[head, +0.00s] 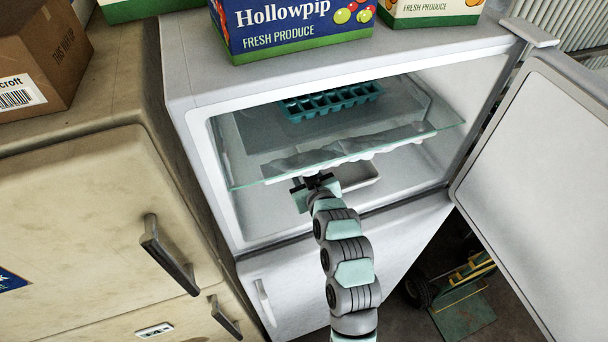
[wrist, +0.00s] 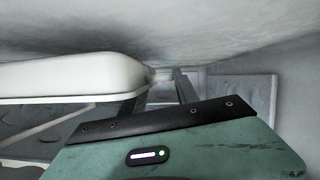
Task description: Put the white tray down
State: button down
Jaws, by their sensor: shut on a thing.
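The white tray (head: 362,179) is inside the open upper compartment of the white fridge (head: 205,75), below its glass shelf (head: 250,181). My gripper (head: 314,182) is at the tray's near left end. In the wrist view, the pale, rounded tray (wrist: 65,77) extends left from my gripper (wrist: 165,90), which is shut on its end. The shelf and frosty lumps partly hide the tray in the head view. I cannot tell whether its underside touches the compartment floor.
A teal ice-cube tray (head: 330,101) is on the glass shelf. Frosty white lumps (head: 350,146) lie close above my gripper. The fridge door (head: 545,170) stands open at the right. A worn cream cabinet (head: 90,210) is at the left. Produce boxes (head: 290,28) stand on top.

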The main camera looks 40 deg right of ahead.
jog(key=shift+s+a+f, duration=0.1)
jog(key=shift+f, duration=0.85)
jog(key=shift+f, duration=0.1)
jog(key=shift+f, duration=0.2)
jog(key=c, duration=0.9)
grip_release()
jog(key=shift+r, duration=0.1)
jog(key=shift+r, duration=0.1)
